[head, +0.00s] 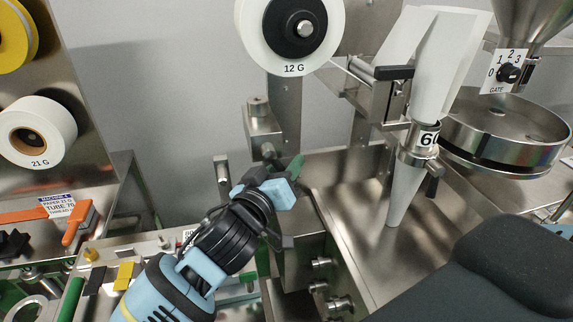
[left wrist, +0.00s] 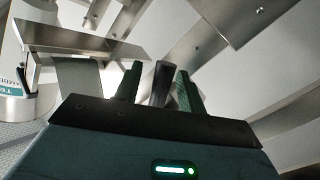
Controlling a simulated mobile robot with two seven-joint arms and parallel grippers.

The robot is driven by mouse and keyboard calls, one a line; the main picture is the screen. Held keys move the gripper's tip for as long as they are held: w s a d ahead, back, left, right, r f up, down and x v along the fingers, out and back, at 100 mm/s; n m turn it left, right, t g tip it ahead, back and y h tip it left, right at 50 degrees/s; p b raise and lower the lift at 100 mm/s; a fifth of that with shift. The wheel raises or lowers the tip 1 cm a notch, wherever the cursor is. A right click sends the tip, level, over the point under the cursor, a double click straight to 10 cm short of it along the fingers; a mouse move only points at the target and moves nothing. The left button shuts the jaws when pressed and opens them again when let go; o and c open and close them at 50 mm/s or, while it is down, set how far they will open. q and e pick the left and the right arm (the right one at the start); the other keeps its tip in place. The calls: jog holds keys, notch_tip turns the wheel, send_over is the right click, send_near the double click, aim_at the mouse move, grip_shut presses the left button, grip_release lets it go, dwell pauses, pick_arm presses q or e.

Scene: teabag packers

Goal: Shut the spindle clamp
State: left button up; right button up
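The paper roll marked 12 G (head: 293,68) hangs on a spindle with a black hub (head: 295,27) at the top of the head view. Below it, a metal block (head: 263,128) with a round knob on top is fixed to an upright post. My left gripper (head: 283,163) is just below this block, with one green finger showing. In the left wrist view its two green fingers (left wrist: 157,88) are apart, with a dark bar (left wrist: 161,80) standing between them. The bar may be the clamp's lever; I cannot tell. My right gripper is out of view.
A white paper tube (head: 444,75) runs down into a metal collar at the right, next to a round metal pan (head: 505,130). A black lever (head: 394,72) sticks out left of the tube. A roll marked 21 G (head: 58,131) is at the left.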

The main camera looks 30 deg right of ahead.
pick_arm(q)
jog(key=shift+w+d, duration=0.25)
jog(key=shift+d, duration=0.1)
grip_shut()
